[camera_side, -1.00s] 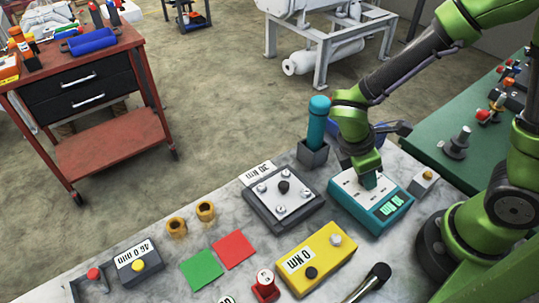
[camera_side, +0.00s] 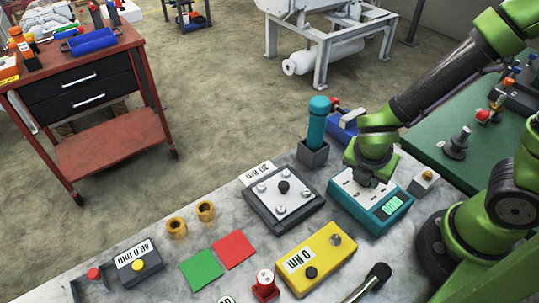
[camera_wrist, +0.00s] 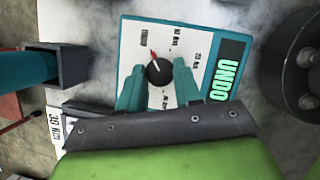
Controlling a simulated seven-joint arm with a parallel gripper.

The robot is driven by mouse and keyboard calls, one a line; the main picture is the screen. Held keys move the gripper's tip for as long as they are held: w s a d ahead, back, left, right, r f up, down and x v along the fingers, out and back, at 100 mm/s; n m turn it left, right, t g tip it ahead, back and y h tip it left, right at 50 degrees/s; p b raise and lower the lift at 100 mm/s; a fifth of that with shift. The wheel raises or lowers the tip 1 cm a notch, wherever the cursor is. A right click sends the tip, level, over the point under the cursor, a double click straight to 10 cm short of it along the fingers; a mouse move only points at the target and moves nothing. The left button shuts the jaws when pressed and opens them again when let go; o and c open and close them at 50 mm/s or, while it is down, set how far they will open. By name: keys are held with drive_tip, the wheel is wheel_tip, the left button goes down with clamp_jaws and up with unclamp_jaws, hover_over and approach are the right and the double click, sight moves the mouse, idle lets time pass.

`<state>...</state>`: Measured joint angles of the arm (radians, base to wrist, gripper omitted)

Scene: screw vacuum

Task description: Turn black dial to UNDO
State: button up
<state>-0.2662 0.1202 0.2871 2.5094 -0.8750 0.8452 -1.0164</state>
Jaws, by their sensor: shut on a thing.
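The black dial (camera_wrist: 158,73) sits on the white face of a teal box (camera_side: 372,209), which also shows in the wrist view (camera_wrist: 208,55). A red pointer mark shows at the dial's edge, angled up and slightly left in the wrist view. The green display (camera_wrist: 227,70) reads UNDO. My gripper (camera_wrist: 158,78) has its two teal fingers on either side of the dial and is shut on it. In the side view my gripper (camera_side: 368,180) is over the box face and hides the dial.
A teal cylinder (camera_side: 318,122) stands in a grey holder just left of the box. A grey plate with knobs (camera_side: 283,198) and a yellow 0 Nm box (camera_side: 316,260) are close by. A small block with a knob (camera_side: 425,182) stands to the right.

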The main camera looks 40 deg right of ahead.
drive_tip(key=shift+n, duration=0.3)
drive_tip(key=o, duration=1)
drive_tip(key=shift+o, duration=0.2)
drive_tip(key=v, duration=1.7)
drive_tip(key=shift+s, duration=0.2)
drive_tip(key=shift+d, duration=0.15)
drive_tip(key=w+d+r+m+t+y, duration=0.1)
drive_tip(key=d+r+m+t+y, duration=0.1)
drive_tip(key=m, duration=1.1)
drive_tip(key=w+d+r+m+t+y, duration=0.2)
drive_tip(key=d+m, duration=0.4)
drive_tip(key=m, duration=0.7)
drive_tip(key=shift+t+y, duration=0.9)
drive_tip(key=shift+y, duration=0.3)
